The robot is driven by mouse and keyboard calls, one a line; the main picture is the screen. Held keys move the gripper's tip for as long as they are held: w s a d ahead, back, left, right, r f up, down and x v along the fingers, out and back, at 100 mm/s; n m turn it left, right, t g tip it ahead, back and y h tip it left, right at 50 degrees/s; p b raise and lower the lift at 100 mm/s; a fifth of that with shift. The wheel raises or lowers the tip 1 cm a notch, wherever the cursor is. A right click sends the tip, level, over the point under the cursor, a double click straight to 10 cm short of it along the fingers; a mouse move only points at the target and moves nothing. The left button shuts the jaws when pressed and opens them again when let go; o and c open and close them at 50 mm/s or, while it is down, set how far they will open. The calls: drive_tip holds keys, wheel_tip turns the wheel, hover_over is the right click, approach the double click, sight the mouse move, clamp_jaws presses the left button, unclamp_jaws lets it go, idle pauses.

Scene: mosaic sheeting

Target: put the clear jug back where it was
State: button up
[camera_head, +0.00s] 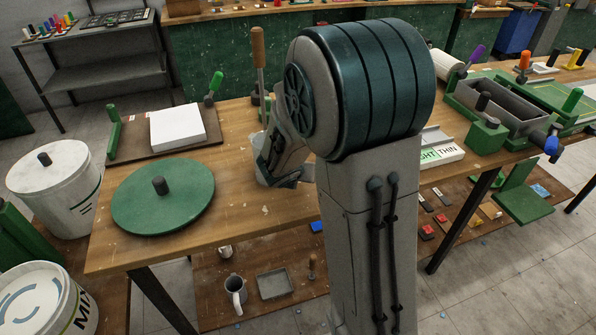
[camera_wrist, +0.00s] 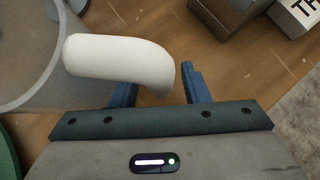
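The clear jug (camera_head: 262,174) stands on the wooden table, mostly hidden behind my gripper (camera_head: 280,181) in the head view. In the wrist view its see-through grey body (camera_wrist: 40,85) fills the left side, and its thick white handle (camera_wrist: 115,58) reaches toward my gripper (camera_wrist: 160,85). The blue fingers are apart, with the handle's end between them. A gap shows between the handle and the right finger. The handle hides part of the left finger, so contact there cannot be told.
A green round lid (camera_head: 163,197) and a board with a white block (camera_head: 177,127) are left of the jug. A white lettered box (camera_head: 441,156) is right of my arm. Bare wood (camera_head: 240,212) lies in front. A mug (camera_head: 235,289) and tray (camera_head: 274,284) are on a lower shelf.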

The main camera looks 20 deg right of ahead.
drive_tip(key=shift+r, duration=0.15)
drive_tip(key=shift+r+p, duration=0.25)
drive_tip(key=shift+p, duration=0.1)
drive_tip(key=p+v, duration=0.3)
drive_tip(key=v, duration=0.8)
drive_tip(key=s+d+r+m+g, duration=0.35)
drive_tip(key=s+m, duration=0.65)
drive_tip(key=m, duration=0.5)
drive_tip(key=s+a+r+m+y, duration=0.1)
drive_tip(key=s+a+m+y, duration=0.4)
drive_tip(key=m, duration=0.9)
drive_tip(key=s, duration=0.3)
drive_tip(key=shift+r+g, duration=0.35)
drive_tip(key=shift+r, duration=0.05)
